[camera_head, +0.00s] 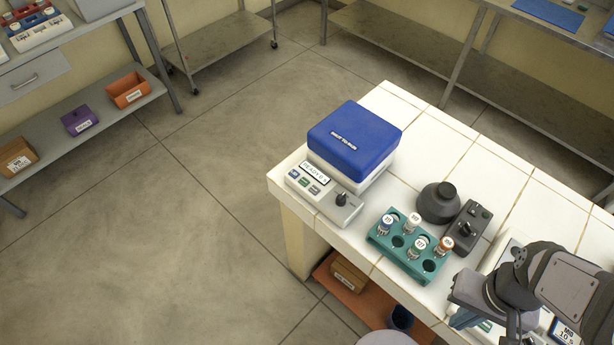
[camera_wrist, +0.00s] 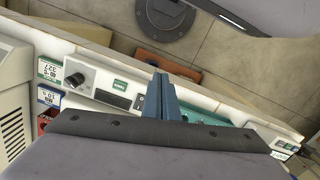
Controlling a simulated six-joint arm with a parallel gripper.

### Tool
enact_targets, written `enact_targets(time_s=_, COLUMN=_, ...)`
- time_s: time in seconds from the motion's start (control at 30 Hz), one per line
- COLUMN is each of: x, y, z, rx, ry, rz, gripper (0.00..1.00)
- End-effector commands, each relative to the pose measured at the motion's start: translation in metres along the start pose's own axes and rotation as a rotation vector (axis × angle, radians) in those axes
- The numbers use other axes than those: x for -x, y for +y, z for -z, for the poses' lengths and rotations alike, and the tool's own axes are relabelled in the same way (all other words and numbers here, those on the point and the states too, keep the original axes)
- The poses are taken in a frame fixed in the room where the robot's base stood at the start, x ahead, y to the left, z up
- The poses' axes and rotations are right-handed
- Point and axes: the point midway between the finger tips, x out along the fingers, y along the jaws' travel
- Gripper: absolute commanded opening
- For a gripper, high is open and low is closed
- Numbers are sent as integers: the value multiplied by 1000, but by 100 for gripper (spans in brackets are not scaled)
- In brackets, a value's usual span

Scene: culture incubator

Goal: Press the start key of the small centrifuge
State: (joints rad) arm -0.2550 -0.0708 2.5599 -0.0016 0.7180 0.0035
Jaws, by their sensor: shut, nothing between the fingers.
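The small centrifuge (camera_head: 352,138) stands at the left end of the white tiled bench in the head view, its blue lid closed. Its sloped front panel (camera_head: 325,200) carries a lit display (camera_head: 314,172), a row of small coloured keys (camera_head: 303,182) and a dark knob (camera_head: 341,199). The key labels are too small to read. My gripper (camera_head: 463,318) is at the lower right, well apart from the centrifuge, beyond the tube rack, and partly hidden by my arm. In the wrist view its blue fingers (camera_wrist: 160,92) are shut and empty.
A teal rack (camera_head: 398,262) with several capped tubes stands between the centrifuge and my gripper. Behind it are a dark round device (camera_head: 438,202) and a dark control box (camera_head: 467,228). In the wrist view, a white panel with a knob (camera_wrist: 76,79) lies left of the fingers.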

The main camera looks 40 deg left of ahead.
Motion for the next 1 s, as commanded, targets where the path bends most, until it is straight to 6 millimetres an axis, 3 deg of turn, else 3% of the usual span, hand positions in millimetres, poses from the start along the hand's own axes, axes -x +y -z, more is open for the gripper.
enact_targets(time_s=0.2, x=-14, y=-47, z=-28, rx=252, ry=-137, rz=-34, gripper=0)
enact_targets(time_s=0.43, x=-26, y=-94, z=-38, rx=509, ry=-217, rz=-94, gripper=0)
enact_targets(time_s=0.77, x=-50, y=-181, z=-25, rx=979, ry=-211, rz=-247, gripper=0)
enact_targets(time_s=1.0, x=-71, y=-272, z=-2, rx=1390, ry=-103, rz=-397, gripper=0)
